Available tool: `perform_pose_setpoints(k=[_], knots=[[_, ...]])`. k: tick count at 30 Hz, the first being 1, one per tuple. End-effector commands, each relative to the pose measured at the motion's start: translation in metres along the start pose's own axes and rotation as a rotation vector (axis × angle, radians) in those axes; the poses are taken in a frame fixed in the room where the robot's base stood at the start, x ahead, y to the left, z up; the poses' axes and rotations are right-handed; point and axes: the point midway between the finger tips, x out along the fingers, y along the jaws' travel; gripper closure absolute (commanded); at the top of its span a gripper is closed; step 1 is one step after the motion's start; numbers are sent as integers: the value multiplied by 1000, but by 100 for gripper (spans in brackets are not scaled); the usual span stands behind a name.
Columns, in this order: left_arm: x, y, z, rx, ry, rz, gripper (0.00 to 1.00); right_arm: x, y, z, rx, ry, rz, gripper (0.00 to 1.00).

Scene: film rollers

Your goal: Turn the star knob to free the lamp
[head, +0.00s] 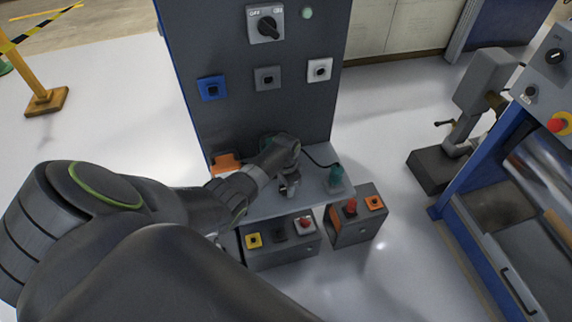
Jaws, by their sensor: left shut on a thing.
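My left gripper (289,180) reaches in from the left, over the grey shelf (260,208) at the foot of the dark panel. It is shut on a small grey part, which I take to be the star knob; the jaws hide most of it. Another bit of teal shows behind my wrist. I cannot tell which of these is the lamp. My right gripper is not in view.
The upright panel (222,60) carries a rotary switch (267,24) and several square fittings. Boxes with coloured buttons (282,250) stand below the shelf. An orange block (226,163) is left of my wrist.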

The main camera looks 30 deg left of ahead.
Motion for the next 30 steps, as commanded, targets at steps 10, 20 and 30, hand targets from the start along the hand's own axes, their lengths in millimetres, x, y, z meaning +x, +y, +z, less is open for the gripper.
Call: perform_pose_setpoints(k=[10,20,30], knots=[[0,-1,0,1,0,-1,37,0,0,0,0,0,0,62],[-7,0,0,1,1,-1,37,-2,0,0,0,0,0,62],[-57,-1,0,2,3,-2,37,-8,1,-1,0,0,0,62]])
